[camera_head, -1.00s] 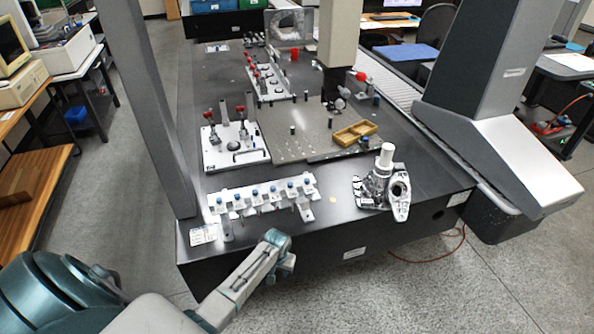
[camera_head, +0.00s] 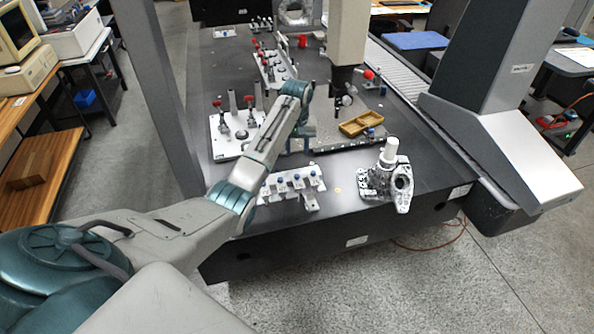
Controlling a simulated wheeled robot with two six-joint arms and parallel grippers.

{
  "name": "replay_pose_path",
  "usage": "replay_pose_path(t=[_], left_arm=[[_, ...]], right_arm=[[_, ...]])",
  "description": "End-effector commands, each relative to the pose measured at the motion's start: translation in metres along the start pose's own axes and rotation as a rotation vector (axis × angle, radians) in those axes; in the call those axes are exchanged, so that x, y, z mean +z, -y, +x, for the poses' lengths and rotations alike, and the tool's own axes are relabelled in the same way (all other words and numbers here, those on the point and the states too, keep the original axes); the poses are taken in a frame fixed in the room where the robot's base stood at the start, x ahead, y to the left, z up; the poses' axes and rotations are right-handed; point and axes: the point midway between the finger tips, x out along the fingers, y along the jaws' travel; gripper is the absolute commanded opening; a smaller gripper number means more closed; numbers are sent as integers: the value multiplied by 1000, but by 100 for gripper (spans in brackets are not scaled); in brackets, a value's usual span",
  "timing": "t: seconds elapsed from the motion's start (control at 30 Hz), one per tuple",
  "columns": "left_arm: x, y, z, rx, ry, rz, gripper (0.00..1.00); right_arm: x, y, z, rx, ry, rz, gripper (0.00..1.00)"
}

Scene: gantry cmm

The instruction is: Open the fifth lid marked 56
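A white rack (camera_head: 309,199) stands near the front edge of the dark table. It holds a row of small blue-topped lids (camera_head: 296,178). Any markings are too small to read, so I cannot tell which lid bears 56. My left forearm covers the rack's left part. My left arm reaches up and over the rack, and its wrist bends down beyond it. My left gripper (camera_head: 301,143) is above the table behind the rack, apart from the lids. Its fingers are too small and unclear to tell whether they are open. My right gripper is out of view.
A shiny metal casting (camera_head: 387,178) stands right of the rack. Behind are a white fixture plate (camera_head: 225,146) with red-handled clamps, a yellow tray (camera_head: 361,123) and the gantry's vertical column (camera_head: 348,35). Bare table lies between rack and casting.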

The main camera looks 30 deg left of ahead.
Motion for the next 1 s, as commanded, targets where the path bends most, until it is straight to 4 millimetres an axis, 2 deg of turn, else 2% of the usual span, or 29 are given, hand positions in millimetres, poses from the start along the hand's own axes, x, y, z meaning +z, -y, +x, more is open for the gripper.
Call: replay_pose_path(t=[0.27,0.5,0.7,0.97,1.0], left_arm=[[2,0,47,-3,5,2,40],[1,0,87,-2,2,1,40],[1,0,101,-1,1,2,40],[1,0,103,-1,-1,2,40],[1,0,103,-1,-1,2,36]], right_arm=[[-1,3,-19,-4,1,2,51],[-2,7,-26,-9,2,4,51],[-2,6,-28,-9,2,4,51],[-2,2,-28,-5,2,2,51],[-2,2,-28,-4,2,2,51]])
